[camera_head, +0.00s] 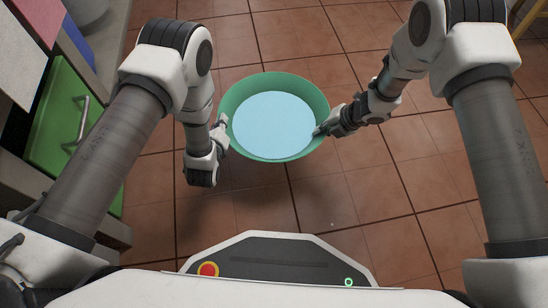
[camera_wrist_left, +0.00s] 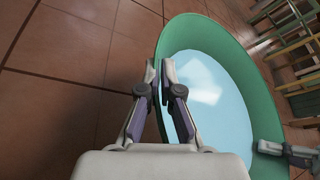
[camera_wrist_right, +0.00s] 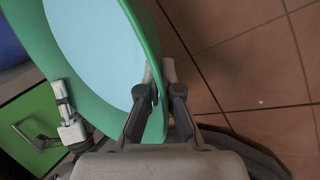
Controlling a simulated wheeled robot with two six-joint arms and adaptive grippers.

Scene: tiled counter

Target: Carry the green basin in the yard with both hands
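The green basin (camera_head: 275,82) is in the middle of the head view, over the tiled floor. It looks level and holds a flat pale-blue surface that looks like water (camera_head: 272,125). My left gripper (camera_head: 222,123) is at its left side; in the left wrist view its fingers (camera_wrist_left: 159,72) lie on either side of the basin wall (camera_wrist_left: 240,55), closed on it. My right gripper (camera_head: 319,131) is at the right side; in the right wrist view its fingers (camera_wrist_right: 158,74) straddle the rim (camera_wrist_right: 147,35), closed on it. The basin's underside is hidden, so I cannot tell its height above the floor.
A cabinet with a green door (camera_head: 62,120) and a metal handle stands at the left. A wooden furniture leg (camera_head: 528,18) is at the top right. The tiled floor (camera_head: 395,225) around the basin is clear. Shelf-like furniture (camera_wrist_left: 290,40) shows in the left wrist view.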

